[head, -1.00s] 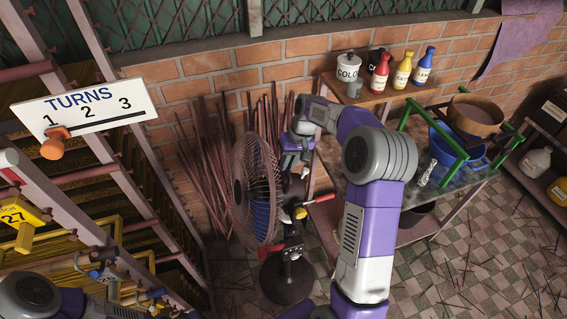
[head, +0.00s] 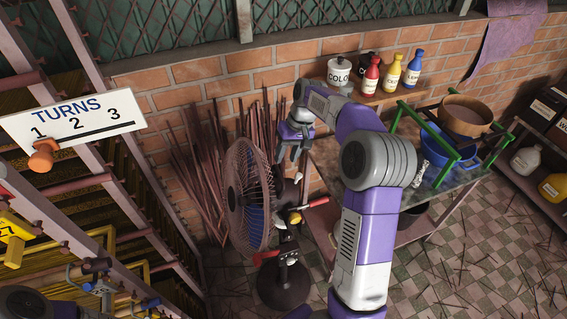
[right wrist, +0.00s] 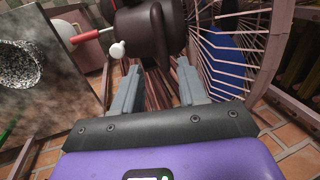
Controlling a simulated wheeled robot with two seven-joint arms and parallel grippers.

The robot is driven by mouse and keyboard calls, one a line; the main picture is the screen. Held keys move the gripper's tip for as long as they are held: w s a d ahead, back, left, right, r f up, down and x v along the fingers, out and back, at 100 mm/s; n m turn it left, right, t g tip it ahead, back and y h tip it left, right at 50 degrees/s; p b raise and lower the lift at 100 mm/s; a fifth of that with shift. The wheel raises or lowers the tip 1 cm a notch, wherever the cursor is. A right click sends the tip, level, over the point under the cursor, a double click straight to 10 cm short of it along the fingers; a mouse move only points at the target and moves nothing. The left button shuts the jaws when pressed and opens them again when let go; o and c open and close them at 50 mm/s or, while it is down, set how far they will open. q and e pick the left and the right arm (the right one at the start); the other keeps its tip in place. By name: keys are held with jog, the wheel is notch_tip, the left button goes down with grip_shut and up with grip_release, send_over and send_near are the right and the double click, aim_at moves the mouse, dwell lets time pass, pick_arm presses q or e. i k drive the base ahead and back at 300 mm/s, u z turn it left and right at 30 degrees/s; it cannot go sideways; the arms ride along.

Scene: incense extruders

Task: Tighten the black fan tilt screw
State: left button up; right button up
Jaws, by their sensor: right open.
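The fan (head: 250,200) stands on a round dark base (head: 283,286), its cage facing left. In the right wrist view its dark motor housing (right wrist: 150,28) is at top middle and its wire cage (right wrist: 235,50) at right. A red-tipped lever (head: 316,202) and a yellow knob (head: 294,217) show behind the cage; the lever's red grip (right wrist: 85,37) and a white knob (right wrist: 117,50) show in the wrist view. I cannot clearly make out the black tilt screw. My right gripper (head: 291,160) is open and empty, pointing down beside the upper back of the fan. My left gripper is out of view.
Thin sticks (head: 195,180) lean on the brick wall behind the fan. A table (head: 425,190) at right holds a blue basin (head: 437,150) and green frame. Bottles (head: 391,73) stand on a shelf. Yellow-railed racks and a TURNS sign (head: 75,118) are at left.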

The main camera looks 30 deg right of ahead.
aim_at(295, 218)
jog(key=k, duration=1)
